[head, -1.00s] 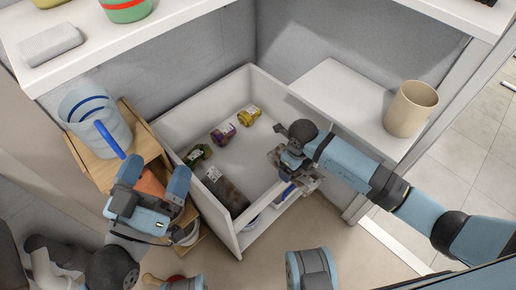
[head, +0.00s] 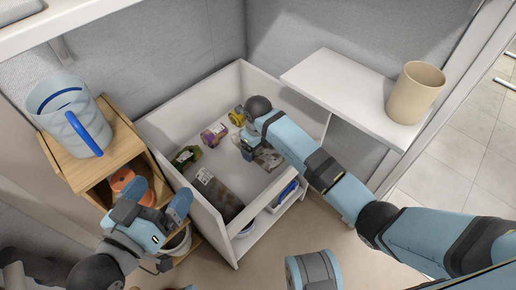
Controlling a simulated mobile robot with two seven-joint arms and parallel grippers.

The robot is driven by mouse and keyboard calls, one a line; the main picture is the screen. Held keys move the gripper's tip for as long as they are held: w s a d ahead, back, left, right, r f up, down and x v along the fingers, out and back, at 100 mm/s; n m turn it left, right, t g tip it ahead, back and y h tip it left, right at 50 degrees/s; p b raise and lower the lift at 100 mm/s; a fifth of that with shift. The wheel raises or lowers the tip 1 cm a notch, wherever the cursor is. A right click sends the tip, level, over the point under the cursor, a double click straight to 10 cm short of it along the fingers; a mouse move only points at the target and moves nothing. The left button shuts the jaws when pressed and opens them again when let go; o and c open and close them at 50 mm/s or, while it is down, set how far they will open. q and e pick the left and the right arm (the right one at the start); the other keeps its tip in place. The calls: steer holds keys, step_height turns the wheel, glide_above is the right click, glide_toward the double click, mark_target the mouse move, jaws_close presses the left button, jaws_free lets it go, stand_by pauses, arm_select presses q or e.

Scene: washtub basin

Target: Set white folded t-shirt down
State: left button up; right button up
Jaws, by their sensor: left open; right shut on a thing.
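My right gripper (head: 266,157) is low inside the white open-topped basin (head: 165,122), near its right side. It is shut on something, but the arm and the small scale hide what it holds. I cannot clearly make out a white folded t-shirt in this view. My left gripper (head: 157,197) is open and empty, in front of the wooden shelf unit (head: 112,153), outside the basin's left wall.
In the basin lie a green package (head: 186,157), a purple one (head: 214,134), a yellow one (head: 238,116) and a dark box (head: 217,193). A jug (head: 72,115) tops the wooden unit; an orange pot (head: 122,179) sits inside. A beige cup (head: 414,92) stands on the white shelf (head: 335,78).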

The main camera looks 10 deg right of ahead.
arm_select(q)
steer(key=shift+r, duration=0.1)
arm_select(e)
steer(key=shift+f, duration=0.5)
steer(key=o, duration=0.7)
